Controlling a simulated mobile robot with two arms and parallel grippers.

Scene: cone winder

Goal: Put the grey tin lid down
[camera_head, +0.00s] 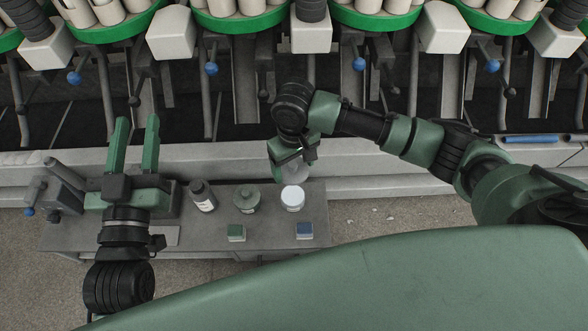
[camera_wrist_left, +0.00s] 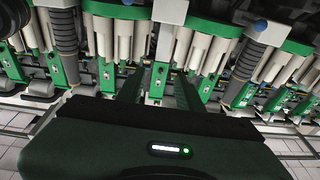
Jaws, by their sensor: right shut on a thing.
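My right gripper (camera_head: 292,160) is over the back edge of the grey bench, pointing down. It is shut on the grey tin lid (camera_head: 293,172), which shows as a small pale grey shape below the jaws, partly hidden by them. Whether the lid touches the bench cannot be told. My left gripper (camera_head: 134,140) is open and empty above the left part of the bench, its two green fingers apart and pointing toward the machine. A grey-green round tin (camera_head: 246,199) stands at the middle of the bench.
The bench (camera_head: 190,235) also bears a dark bottle (camera_head: 202,195), a white-lidded jar (camera_head: 293,198) just in front of the right gripper, a green box (camera_head: 236,232) and a blue box (camera_head: 305,230). The winding machine (camera_head: 240,75) stands behind. Bare bench lies between the boxes.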

